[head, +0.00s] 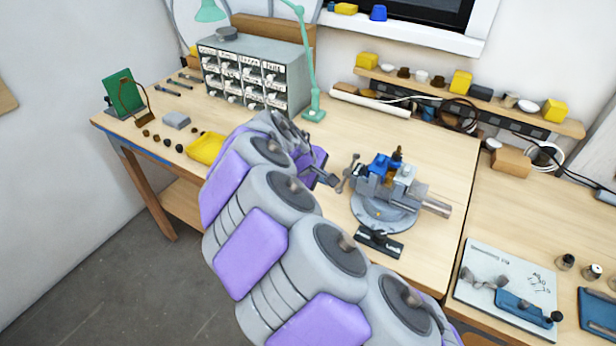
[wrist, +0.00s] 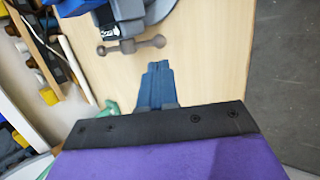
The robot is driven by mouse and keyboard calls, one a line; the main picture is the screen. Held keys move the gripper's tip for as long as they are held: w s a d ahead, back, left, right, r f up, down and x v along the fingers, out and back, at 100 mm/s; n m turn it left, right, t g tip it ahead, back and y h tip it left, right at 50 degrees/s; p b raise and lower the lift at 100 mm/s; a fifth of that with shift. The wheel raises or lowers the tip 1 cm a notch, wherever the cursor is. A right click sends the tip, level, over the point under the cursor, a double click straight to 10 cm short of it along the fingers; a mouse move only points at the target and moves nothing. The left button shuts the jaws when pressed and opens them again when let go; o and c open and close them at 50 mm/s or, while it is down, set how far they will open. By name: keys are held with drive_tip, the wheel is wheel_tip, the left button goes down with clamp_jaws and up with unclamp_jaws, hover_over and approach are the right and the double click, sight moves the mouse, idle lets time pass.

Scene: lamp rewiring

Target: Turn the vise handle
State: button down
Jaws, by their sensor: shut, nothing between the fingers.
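The vise (head: 385,190) stands on a round grey base on the workbench, with blue parts and a small brown piece at its top. Its handle (head: 348,173), a grey bar with ball ends, is on the vise's left side. In the wrist view the handle (wrist: 131,45) lies crosswise just beyond my fingertips, with the vise (wrist: 125,12) behind it at the top edge. My gripper (wrist: 156,68) is shut and empty, its blue fingers pointing at the handle with a small gap. In the head view my gripper (head: 328,178) is just left of the handle.
A drawer cabinet (head: 255,75) and a green lamp (head: 312,112) stand behind. A yellow tray (head: 205,148) is left of my arm. A dark tool (head: 380,242) lies in front of the vise. A shelf (head: 480,103) with small items runs along the wall.

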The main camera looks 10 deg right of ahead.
sight(341, 189)
drive_tip(key=x, duration=0.3)
drive_tip(key=b+x, duration=0.1)
drive_tip(key=x, duration=0.2)
drive_tip(key=shift+s+d, duration=0.1)
drive_tip(key=shift+d, duration=0.3)
drive_tip(key=shift+w+a+f+b, duration=0.25)
drive_tip(key=shift+a+f+b, duration=0.2)
drive_tip(key=shift+a+f, duration=0.15)
drive_tip(key=shift+d, duration=1.1)
